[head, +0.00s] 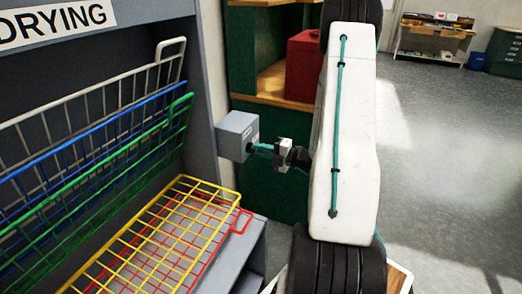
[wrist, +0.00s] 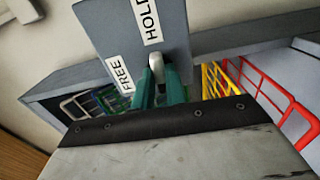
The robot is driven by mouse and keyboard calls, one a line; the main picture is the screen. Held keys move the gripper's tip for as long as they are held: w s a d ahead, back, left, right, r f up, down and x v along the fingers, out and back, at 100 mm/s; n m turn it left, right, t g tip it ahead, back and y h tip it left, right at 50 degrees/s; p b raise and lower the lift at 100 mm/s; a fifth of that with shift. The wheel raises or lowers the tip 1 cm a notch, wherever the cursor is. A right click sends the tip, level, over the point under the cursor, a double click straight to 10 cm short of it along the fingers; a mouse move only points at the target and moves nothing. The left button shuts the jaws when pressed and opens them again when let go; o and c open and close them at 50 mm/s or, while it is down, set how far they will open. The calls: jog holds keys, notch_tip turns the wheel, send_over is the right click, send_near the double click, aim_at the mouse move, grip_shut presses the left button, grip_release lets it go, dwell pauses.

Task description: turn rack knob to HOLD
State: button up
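The rack knob (wrist: 156,61) is a small pale grey piece on a grey box (head: 236,134) fixed at the right edge of the drying rack. In the wrist view the box face (wrist: 120,30) has a white HOLD label (wrist: 151,22) above the knob and a FREE label (wrist: 120,75) to its lower left. My gripper (head: 257,147) reaches the box from the right. Its teal fingers (wrist: 158,80) stand on both sides of the knob, close against it. The fingers hide the lower part of the knob, and I cannot tell exactly which label it points to.
The drying rack (head: 205,120) has white (head: 90,95), blue (head: 100,125) and green (head: 100,150) wire shelves tilted up. A red cabinet (head: 303,68) stands behind my arm. Open floor (head: 445,150) lies to the right.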

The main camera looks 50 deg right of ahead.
jog(key=o, duration=0.4)
jog(key=shift+c, duration=0.2)
jog(key=v, duration=0.8)
jog(key=shift+w, duration=0.15)
